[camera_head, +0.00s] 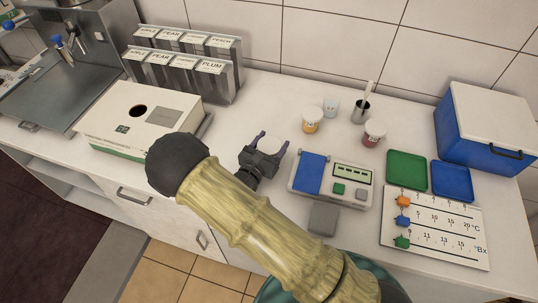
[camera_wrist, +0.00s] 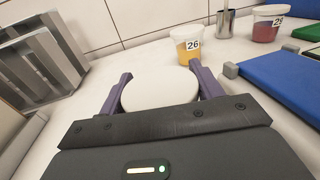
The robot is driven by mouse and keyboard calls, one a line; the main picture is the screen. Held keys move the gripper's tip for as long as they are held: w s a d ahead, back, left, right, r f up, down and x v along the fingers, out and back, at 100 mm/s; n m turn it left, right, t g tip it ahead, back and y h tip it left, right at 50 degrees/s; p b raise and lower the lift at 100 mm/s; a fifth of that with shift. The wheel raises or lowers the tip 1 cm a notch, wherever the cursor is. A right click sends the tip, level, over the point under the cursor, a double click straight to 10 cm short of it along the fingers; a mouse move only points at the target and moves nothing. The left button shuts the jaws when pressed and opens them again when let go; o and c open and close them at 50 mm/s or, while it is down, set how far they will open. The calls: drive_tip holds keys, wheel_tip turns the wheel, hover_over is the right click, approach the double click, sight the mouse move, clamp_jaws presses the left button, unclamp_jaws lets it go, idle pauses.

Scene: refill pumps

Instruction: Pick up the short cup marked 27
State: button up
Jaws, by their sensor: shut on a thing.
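My gripper (camera_head: 271,146) is over the counter between the white box and the scale. In the wrist view its purple fingers (camera_wrist: 160,74) are shut on a cup with a round white top (camera_wrist: 160,90). The cup's sides are hidden, and no number shows on it. A cup with orange contents (camera_head: 311,121) stands beyond, and its label reads 26 in the wrist view (camera_wrist: 189,50). A cup with dark red contents (camera_head: 374,133) stands to its right; its label (camera_wrist: 267,24) seems to read 28 or 29. A pale blue cup (camera_head: 331,107) stands behind.
A metal beaker with a spoon (camera_head: 360,112) stands behind the cups. A scale with a blue plate (camera_head: 311,172) is right of my gripper. A white box with a hole (camera_head: 143,120) and several labelled bins (camera_head: 187,70) are left. Green (camera_head: 407,170) and blue trays (camera_head: 452,181) lie right.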

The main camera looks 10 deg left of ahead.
drive_tip(key=shift+r, duration=0.1)
wheel_tip(320, 180, up, 10)
drive_tip(key=shift+f+b, duration=0.1)
drive_tip(key=shift+b, duration=0.4)
